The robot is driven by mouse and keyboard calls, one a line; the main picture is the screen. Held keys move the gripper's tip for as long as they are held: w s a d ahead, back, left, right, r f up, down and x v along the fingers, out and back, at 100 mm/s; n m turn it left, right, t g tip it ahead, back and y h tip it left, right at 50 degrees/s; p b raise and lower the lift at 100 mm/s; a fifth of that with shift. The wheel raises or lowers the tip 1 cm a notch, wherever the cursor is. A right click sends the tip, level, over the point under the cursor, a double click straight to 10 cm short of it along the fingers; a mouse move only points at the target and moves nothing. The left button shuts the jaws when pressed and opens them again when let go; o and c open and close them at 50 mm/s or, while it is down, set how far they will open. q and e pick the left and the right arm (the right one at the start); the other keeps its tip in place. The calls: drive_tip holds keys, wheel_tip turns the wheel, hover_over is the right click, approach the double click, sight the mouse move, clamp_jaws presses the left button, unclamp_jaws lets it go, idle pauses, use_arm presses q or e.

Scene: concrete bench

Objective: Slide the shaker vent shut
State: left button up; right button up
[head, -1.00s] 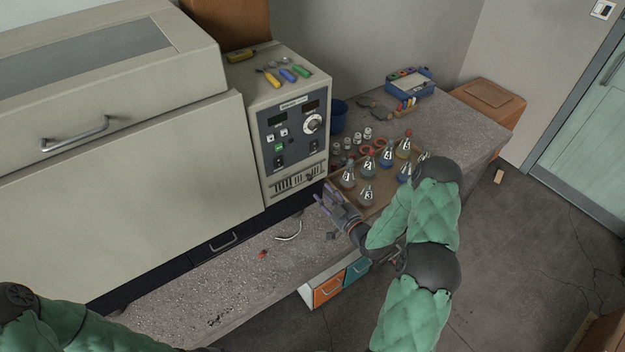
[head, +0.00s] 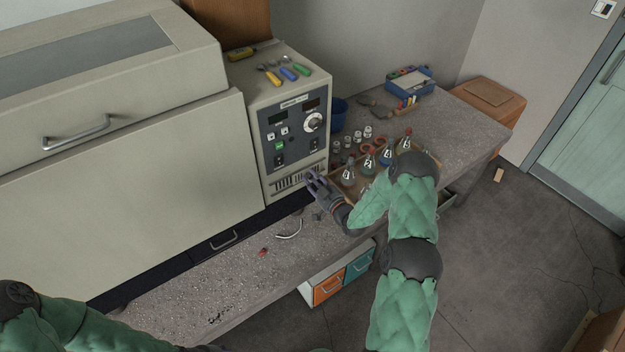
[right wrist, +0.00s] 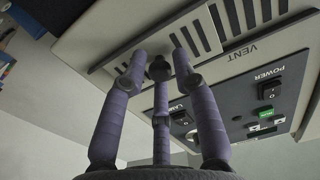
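The shaker (head: 262,190) stands on the bench, with its control panel at its right end. Its vent (head: 285,182) is a row of dark slots low on that end. In the right wrist view the vent (right wrist: 255,14) shows dark open slots above the word VENT. A dark round knob (right wrist: 160,68) sits among the fingertips there. My right gripper (head: 312,180) is at the right part of the vent, and in the right wrist view its purple fingers (right wrist: 160,62) surround the knob. Whether they press on it is not clear. My left gripper is out of view; only its arm shows.
A wooden tray (head: 432,157) with several numbered flasks stands right of the shaker, partly behind my right arm. A blue cup (head: 338,114) is beside the shaker. A curved white piece (head: 290,233) and a small red piece (head: 263,252) lie on the bench front.

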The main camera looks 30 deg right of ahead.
clamp_jaws()
drive_tip(key=a, duration=0.2)
drive_tip(key=a+b, duration=0.1)
drive_tip(key=a, duration=0.4)
drive_tip(key=shift+s+a+b, duration=0.3)
drive_tip(key=shift+b, duration=0.1)
drive_tip(key=shift+a, duration=0.3)
drive_tip(key=o, duration=0.7)
unclamp_jaws()
drive_tip(key=shift+a, duration=0.15)
drive_tip(key=shift+c, duration=0.2)
drive_tip(key=shift+s, duration=0.1)
drive_tip(key=shift+s, duration=0.25)
drive_tip(key=s+d, duration=0.1)
drive_tip(key=s, duration=1)
drive_tip(key=shift+s, duration=0.2)
